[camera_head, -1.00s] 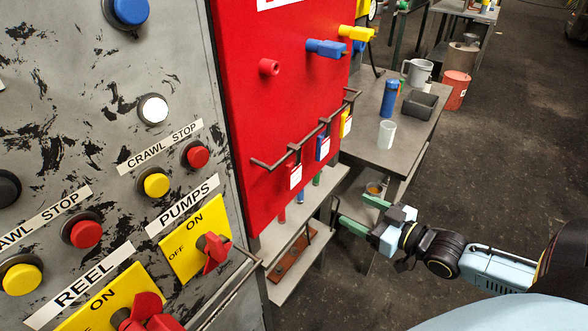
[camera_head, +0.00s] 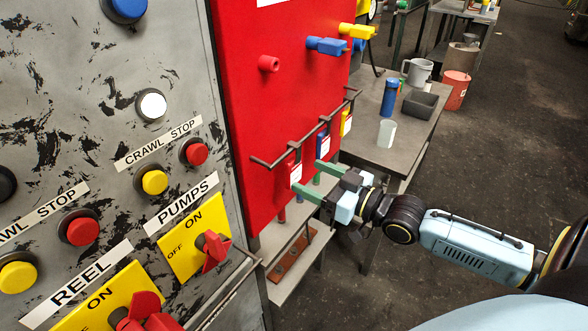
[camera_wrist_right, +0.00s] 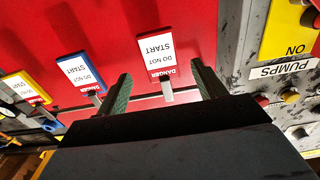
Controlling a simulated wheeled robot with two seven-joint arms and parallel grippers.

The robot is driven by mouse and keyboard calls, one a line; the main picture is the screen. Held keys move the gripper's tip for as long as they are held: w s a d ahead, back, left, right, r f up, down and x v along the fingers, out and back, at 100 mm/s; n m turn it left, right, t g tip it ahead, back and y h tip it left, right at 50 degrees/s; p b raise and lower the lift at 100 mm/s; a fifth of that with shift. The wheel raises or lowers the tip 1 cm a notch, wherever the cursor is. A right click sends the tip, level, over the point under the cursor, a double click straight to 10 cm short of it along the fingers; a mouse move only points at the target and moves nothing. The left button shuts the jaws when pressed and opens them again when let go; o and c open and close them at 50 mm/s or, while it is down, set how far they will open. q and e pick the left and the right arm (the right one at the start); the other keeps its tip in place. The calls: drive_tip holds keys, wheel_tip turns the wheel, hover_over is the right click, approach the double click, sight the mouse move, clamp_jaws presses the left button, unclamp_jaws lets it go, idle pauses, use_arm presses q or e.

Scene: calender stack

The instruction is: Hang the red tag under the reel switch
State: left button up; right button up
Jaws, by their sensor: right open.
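The red tag, with a white label (camera_head: 296,173), hangs on the leftmost hook of the rail on the red board. It also shows in the right wrist view (camera_wrist_right: 156,52), with "DANGER DO NOT START" on it. My right gripper (camera_head: 305,178) is open, its green fingers pointing at the board near the red tag. In the right wrist view the fingers (camera_wrist_right: 160,75) stand to either side of the tag's lower image end, apart from it. The reel switch (camera_head: 142,316), a red knob on a yellow plate, is at the lower left, partly cut off. My left gripper is not in view.
A blue tag (camera_head: 323,146) and a yellow tag (camera_head: 346,124) hang farther along the rail (camera_head: 270,166). The pumps switch (camera_head: 213,248) is on the grey panel above and right of the reel switch. A table (camera_head: 400,140) with cups and a bottle stands behind the board.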

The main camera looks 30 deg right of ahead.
sight(296, 165)
drive_tip(key=shift+r+x, duration=0.2)
drive_tip(key=shift+x, duration=0.95)
drive_tip(key=shift+r+x, duration=0.2)
drive_tip(key=shift+x, duration=1)
drive_tip(key=shift+w+a, duration=0.25)
drive_tip(key=shift+w, duration=0.1)
drive_tip(key=c, duration=1.1)
drive_tip(key=shift+o, duration=0.2)
drive_tip(key=shift+r, duration=0.1)
drive_tip(key=shift+r, duration=0.25)
drive_tip(key=p+v, duration=0.2)
drive_tip(key=v, duration=1.6)
drive_tip(key=shift+r, duration=0.35)
